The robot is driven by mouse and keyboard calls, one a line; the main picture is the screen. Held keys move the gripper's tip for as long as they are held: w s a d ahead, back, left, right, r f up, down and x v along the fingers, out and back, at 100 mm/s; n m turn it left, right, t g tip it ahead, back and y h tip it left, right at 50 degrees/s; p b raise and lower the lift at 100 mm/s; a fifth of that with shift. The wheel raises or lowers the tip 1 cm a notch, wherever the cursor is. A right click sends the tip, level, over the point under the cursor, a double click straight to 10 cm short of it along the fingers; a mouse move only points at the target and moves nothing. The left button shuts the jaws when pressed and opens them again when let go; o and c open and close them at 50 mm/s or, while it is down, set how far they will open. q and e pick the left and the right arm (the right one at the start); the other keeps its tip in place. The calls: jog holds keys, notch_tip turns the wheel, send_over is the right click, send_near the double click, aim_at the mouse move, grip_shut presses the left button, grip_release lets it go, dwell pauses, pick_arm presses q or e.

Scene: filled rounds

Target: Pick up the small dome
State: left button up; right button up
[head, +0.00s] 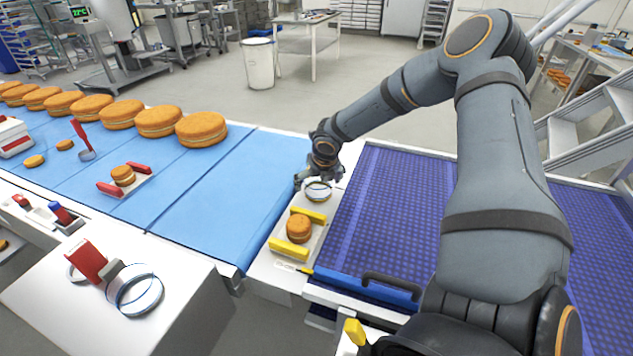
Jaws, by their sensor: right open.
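What looks like the small dome (318,192), a small round clear piece with a bright rim, sits on the pale strip between the blue belt and the purple mat. My right gripper (317,178) is open just above and behind it, partly hiding its far side. I cannot tell whether the fingers touch it. My left gripper is not in view.
Nearer me on the strip, a filled round (299,228) sits between yellow blocks (290,249). The blue belt (215,195) carries a row of large rounds (201,128). A black handle (390,284) stands at the purple mat's (400,200) front edge. Clear rings (136,311) lie on a white box.

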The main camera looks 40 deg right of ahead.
jog(key=shift+w+f, duration=0.2)
jog(key=shift+f, duration=0.15)
jog(key=shift+s+r, duration=0.15)
jog(key=shift+c, duration=0.8)
jog(key=c, duration=0.9)
